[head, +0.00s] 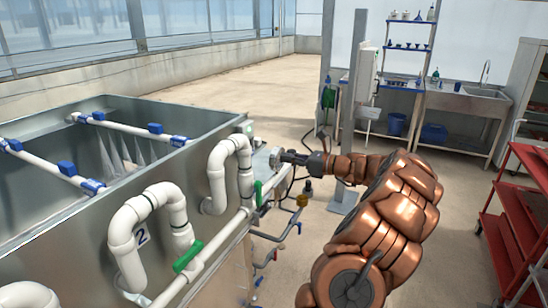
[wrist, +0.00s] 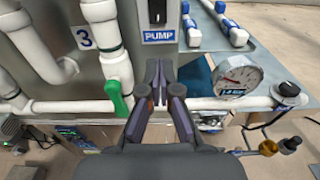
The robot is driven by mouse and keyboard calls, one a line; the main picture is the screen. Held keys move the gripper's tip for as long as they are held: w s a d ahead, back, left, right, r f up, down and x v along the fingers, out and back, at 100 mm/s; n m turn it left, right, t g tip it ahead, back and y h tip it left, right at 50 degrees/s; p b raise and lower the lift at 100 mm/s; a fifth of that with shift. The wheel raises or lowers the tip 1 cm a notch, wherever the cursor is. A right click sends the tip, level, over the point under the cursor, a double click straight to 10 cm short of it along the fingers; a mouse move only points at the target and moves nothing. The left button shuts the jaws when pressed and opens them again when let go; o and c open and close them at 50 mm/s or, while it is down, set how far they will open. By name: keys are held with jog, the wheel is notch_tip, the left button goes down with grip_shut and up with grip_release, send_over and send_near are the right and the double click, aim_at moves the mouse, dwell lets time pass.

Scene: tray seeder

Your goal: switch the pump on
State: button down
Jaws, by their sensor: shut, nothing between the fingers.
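The pump switch (wrist: 157,11) is a dark rocker in a pale frame, cut off by the top edge of the wrist view. A blue PUMP label (wrist: 159,36) sits just below it on the grey metal wall. I cannot tell the switch's position. My gripper (wrist: 157,68) is shut and empty, its fingertips below the label and apart from the switch in the picture.
White pipes with a green-handled valve (wrist: 118,98) run to the left, by a number 3 label (wrist: 84,38). A black knob (wrist: 289,89) is at the right.

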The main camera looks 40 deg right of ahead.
jog(key=shift+f+b+v, duration=0.15)
jog(key=shift+v, duration=0.7)
jog(key=shift+f+b+v, duration=0.15)
jog(key=shift+v, duration=0.7)
